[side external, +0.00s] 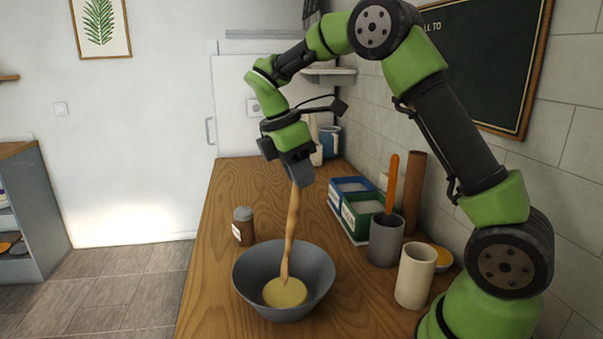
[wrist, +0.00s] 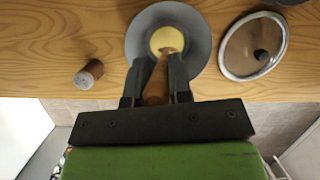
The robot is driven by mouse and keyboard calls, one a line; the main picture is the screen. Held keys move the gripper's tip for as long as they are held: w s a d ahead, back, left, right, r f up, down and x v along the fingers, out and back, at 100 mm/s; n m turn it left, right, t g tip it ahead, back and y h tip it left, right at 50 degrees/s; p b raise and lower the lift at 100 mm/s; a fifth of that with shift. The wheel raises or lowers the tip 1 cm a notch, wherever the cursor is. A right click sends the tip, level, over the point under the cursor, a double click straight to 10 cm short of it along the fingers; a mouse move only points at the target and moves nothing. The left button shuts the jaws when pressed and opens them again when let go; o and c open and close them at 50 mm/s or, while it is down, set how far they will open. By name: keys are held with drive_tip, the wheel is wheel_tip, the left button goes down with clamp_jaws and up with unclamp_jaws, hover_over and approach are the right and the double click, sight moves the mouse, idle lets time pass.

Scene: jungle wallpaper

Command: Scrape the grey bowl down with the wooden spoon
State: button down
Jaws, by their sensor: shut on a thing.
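The grey bowl (side external: 252,273) stands on the wooden counter with a pale yellow mass (side external: 285,293) in its bottom. The wooden spoon (side external: 292,232) is held nearly upright, its lower end in the bowl at the yellow mass. My gripper (side external: 299,180) is above the bowl, shut on the spoon's upper end. In the wrist view, my gripper's fingers (wrist: 157,88) flank the spoon (wrist: 157,85), and the bowl (wrist: 138,38) lies beyond them with the yellow mass (wrist: 168,38) at its centre. The spoon's tip is hard to make out against the mass.
A brown jar (side external: 243,227) stands behind the bowl to the left. A grey cup (side external: 386,242) with an orange utensil, a cream cup (side external: 415,276) and blue and green boxes (side external: 361,211) line the right. A glass lid (wrist: 237,62) lies beside the bowl in the wrist view.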

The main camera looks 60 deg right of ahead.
drive_tip(key=shift+r, duration=2.05)
